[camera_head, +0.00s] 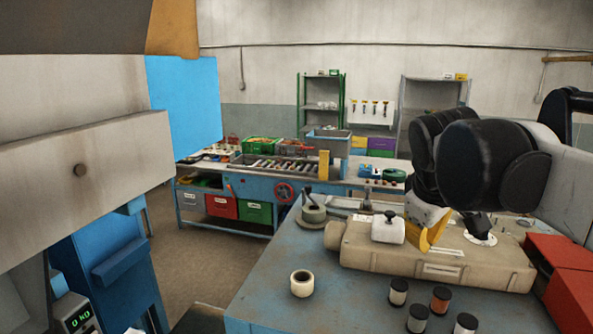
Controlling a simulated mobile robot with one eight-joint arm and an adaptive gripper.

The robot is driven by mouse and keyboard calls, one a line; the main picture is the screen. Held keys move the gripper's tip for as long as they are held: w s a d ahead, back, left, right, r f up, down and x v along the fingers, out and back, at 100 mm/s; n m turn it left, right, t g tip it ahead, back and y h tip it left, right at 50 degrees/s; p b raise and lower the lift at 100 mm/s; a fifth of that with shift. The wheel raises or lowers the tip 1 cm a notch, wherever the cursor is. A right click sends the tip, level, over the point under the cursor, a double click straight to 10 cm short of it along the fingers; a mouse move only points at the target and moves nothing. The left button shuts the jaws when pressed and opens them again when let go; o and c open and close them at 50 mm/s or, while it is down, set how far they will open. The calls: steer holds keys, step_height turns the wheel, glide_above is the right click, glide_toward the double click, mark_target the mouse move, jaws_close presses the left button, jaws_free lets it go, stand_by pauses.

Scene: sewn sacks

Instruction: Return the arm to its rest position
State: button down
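My arm (490,165), with black joints and pale links, comes in from the right edge and reaches over the blue workbench (265,285). Its end is turned away behind the large black joint, above a beige machine (465,263) lying on the bench. A white and yellow part (432,228) shows below the arm. I cannot tell whether it belongs to my gripper or to the machine. The fingers are not clearly seen, so I cannot tell if they are open, shut or holding anything.
A white roll (302,283) and several thread spools (440,299) stand at the bench front. A red box (570,290) is at right. Left is a large grey machine (85,185) with a blue column. A blue roller table (250,195) stands behind, across open floor.

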steer(key=s+a+f+m+t+y, duration=0.1)
steer(key=s+a+f+m, duration=0.2)
steer(key=s+f, duration=0.5)
steer(key=s+a+f+m+t+y, duration=0.1)
steer(key=s+a+f+m+y, duration=0.1)
steer(key=s+f+m, duration=0.4)
step_height(320, 180, down, 40)
steer(key=s+n+b, duration=0.1)
steer(key=n+b, duration=0.1)
steer(key=b, duration=3.7)
steer(key=shift+a+f, duration=0.15)
steer(key=shift+f, duration=0.1)
steer(key=c, duration=1.9)
jaws_free()
steer(key=shift+f+b, duration=0.3)
steer(key=shift+b, duration=0.1)
steer(key=o, duration=0.5)
steer(key=shift+o, duration=0.2)
